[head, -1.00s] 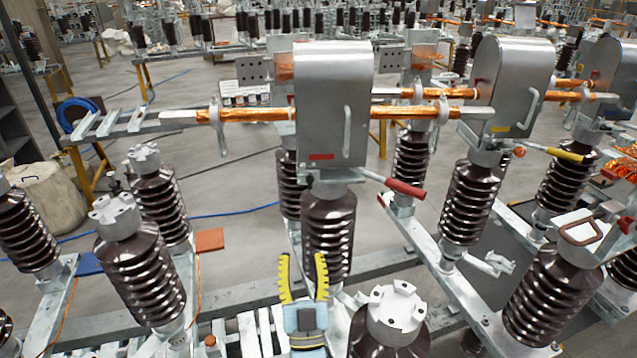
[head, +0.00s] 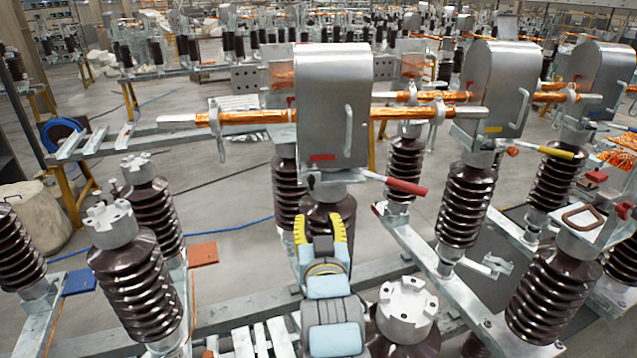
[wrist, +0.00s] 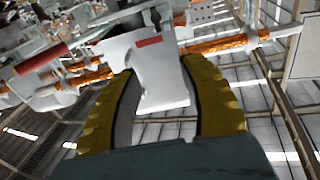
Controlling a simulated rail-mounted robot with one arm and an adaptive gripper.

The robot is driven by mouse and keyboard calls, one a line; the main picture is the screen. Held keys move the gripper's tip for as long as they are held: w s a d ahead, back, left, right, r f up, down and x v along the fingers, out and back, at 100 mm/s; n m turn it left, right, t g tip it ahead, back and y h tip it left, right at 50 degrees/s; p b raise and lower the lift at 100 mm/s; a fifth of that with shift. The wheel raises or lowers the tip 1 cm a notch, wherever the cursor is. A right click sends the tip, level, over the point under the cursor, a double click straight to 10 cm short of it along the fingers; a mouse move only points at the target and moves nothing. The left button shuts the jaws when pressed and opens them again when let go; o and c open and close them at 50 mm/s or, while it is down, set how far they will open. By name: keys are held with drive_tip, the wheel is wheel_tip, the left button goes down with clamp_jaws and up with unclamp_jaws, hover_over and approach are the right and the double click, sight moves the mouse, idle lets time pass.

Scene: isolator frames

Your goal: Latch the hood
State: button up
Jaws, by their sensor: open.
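The near grey metal hood (head: 332,110) stands upright on a brown ribbed insulator, with a curved handle on its right face and a red label low on its front. A lever with a red grip (head: 406,186) sticks out to the right from under the hood. My gripper (head: 321,226) is below the hood, in front of the insulator, with its yellow fingers pointing up, apart and empty. In the wrist view the fingers (wrist: 165,95) are spread, with the hood's pale lower part (wrist: 158,75) seen between them. The red-gripped lever (wrist: 42,58) shows at the upper left. Any contact cannot be told.
Two similar hoods (head: 495,90) stand to the right, one with a yellow-gripped lever (head: 556,152). A copper-wrapped bar (head: 245,117) runs left from the near hood. A bare-topped insulator (head: 405,305) stands close to my arm's right. Open floor lies at the left.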

drive_tip(key=shift+w, duration=0.65)
drive_tip(key=p, duration=0.3)
approach(312, 178)
drive_tip(key=w, duration=0.5)
drive_tip(key=shift+w+a+r, duration=0.15)
drive_tip(key=shift+a+r, duration=0.1)
drive_tip(key=shift+w+a+f+p, duration=0.1)
drive_tip(key=shift+w+p, duration=0.4)
drive_tip(key=shift+w, duration=1.8)
clamp_jaws()
